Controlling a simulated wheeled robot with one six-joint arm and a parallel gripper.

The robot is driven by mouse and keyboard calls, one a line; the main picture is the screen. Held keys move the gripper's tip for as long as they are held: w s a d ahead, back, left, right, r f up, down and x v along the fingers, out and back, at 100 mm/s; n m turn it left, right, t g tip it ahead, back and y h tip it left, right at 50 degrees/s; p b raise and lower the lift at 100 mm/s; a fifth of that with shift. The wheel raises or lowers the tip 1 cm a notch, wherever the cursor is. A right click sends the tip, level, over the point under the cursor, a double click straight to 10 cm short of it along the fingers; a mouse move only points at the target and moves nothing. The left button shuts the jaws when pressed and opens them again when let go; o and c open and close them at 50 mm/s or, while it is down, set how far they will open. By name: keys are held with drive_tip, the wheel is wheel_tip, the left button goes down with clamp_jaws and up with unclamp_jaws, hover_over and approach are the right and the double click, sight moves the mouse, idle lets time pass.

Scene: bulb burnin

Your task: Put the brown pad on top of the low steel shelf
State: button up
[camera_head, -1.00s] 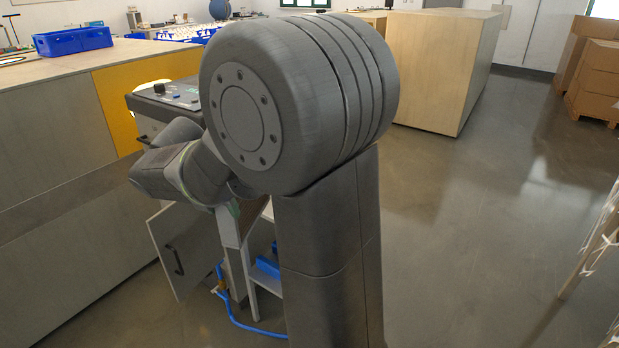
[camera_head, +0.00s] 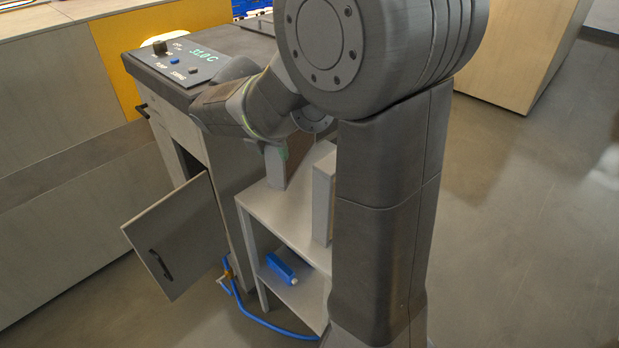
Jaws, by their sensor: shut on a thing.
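The low steel shelf is a pale grey two-level stand (camera_head: 263,207) beside the cabinet, partly hidden by my arm. My gripper (camera_head: 298,185) is over its top, with two grey fingers standing apart and pointing down. My wrist and arm hide much of the grip, so I cannot tell whether the held thing touches the shelf top.
A grey cabinet with a control panel (camera_head: 180,62) reading about 32.0 C stands at left, its door (camera_head: 178,235) swung open. A blue object (camera_head: 281,268) lies on the lower shelf. A blue hose (camera_head: 262,322) runs on the floor. Open floor lies right.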

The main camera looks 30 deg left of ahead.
sight(276, 182)
wheel_tip(276, 182, down, 8)
drive_tip(key=shift+s+f+b, duration=0.1)
drive_tip(key=shift+b, duration=0.5)
drive_tip(key=shift+f, duration=0.1)
drive_tip(key=o, duration=1.2)
drive_tip(key=p+v, duration=0.1)
drive_tip(key=v, duration=1.1)
drive_tip(key=shift+p, duration=0.35)
